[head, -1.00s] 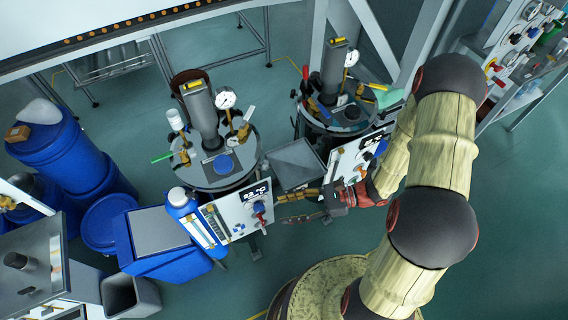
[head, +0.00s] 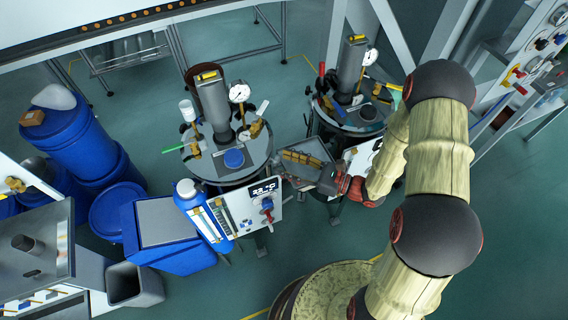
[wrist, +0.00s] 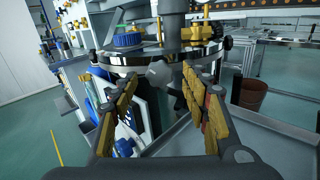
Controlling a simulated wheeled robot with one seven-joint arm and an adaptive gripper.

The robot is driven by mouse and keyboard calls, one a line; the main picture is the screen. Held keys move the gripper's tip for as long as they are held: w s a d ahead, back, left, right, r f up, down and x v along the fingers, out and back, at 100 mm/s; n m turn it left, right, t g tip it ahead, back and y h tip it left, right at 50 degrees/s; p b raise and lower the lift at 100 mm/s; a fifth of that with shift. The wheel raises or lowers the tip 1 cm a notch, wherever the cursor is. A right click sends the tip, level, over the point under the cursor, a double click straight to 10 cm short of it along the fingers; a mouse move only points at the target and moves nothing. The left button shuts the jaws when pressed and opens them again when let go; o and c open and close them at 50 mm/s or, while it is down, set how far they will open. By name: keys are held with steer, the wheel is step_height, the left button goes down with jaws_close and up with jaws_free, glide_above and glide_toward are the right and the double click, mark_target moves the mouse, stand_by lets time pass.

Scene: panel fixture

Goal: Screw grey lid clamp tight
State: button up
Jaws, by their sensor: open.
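The left vessel's round metal lid (head: 205,166) carries a grey column, gauge and blue cap, and it also shows in the wrist view (wrist: 125,57). A grey rounded clamp knob (wrist: 160,73) sits at the lid's near rim in the wrist view. My gripper (head: 284,160) is just right of this lid in the head view. In the wrist view my gripper (wrist: 163,88) is open, with its yellow-padded fingers on either side of the knob's line of sight. The knob appears ahead of the fingertips; contact cannot be told. The knob is not clear in the head view.
A control panel with display (head: 262,200) stands below the lid. A grey tray (head: 312,150) lies under my gripper. A second vessel (head: 352,112) stands to the right. Blue drums (head: 75,135) and a blue bin (head: 165,235) are at left.

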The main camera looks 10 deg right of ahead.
steer(key=shift+w+a, duration=0.3)
steer(key=shift+a, duration=0.2)
steer(key=c, duration=0.3)
steer(key=c, duration=0.8)
steer(key=shift+c, duration=0.2)
steer(key=shift+r+m+p, duration=0.1)
steer(key=shift+m+p, duration=0.2)
steer(key=shift+p, duration=0.15)
